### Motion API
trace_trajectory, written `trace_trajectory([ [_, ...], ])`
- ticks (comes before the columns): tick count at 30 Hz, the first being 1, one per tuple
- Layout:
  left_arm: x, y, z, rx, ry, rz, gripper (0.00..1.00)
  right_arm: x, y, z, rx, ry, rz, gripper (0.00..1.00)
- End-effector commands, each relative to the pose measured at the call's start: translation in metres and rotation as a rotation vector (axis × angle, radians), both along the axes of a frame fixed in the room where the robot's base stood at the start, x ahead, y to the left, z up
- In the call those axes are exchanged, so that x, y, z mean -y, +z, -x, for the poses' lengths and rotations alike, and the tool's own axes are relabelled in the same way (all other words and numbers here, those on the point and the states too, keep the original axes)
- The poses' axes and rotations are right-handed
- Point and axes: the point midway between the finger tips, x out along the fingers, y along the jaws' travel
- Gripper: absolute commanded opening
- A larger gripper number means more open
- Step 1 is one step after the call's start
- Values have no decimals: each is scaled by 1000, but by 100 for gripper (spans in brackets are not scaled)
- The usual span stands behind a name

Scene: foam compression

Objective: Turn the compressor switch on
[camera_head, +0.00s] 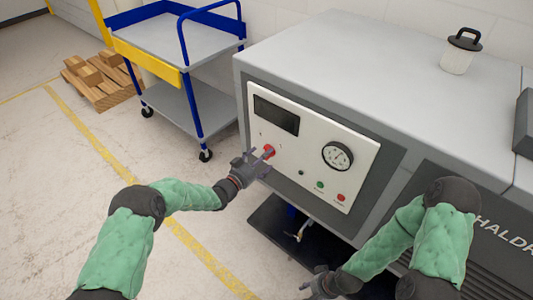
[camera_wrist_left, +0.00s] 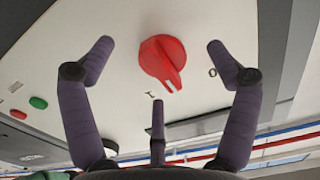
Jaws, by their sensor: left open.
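The red rotary compressor switch (camera_head: 268,151) sits on the left part of the white control panel (camera_head: 311,149). In the left wrist view the red switch (camera_wrist_left: 162,60) has a raised handle pointing down and slightly right, between the printed I and O marks and closer to the I. My left gripper (camera_head: 263,158) is right in front of the switch. In the wrist view its fingers (camera_wrist_left: 157,72) are spread around the knob, with visible gaps on both sides. My right gripper (camera_head: 320,284) is low at the bottom of the head view, away from the panel; its fingers are unclear.
The panel also has a dark display (camera_head: 275,114), a round gauge (camera_head: 337,155), a green button (camera_head: 320,185) and a red button (camera_head: 341,197). A lidded container (camera_head: 457,55) stands on the machine top (camera_head: 375,70). A blue cart (camera_head: 190,50) stands behind, left of the machine.

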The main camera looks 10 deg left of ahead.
Motion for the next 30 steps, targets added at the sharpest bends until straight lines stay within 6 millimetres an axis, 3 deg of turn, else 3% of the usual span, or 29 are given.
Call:
trace_trajectory([
  [30,-33,0,58,0,0,1,88,0,5,0,0,0,0,40],
])
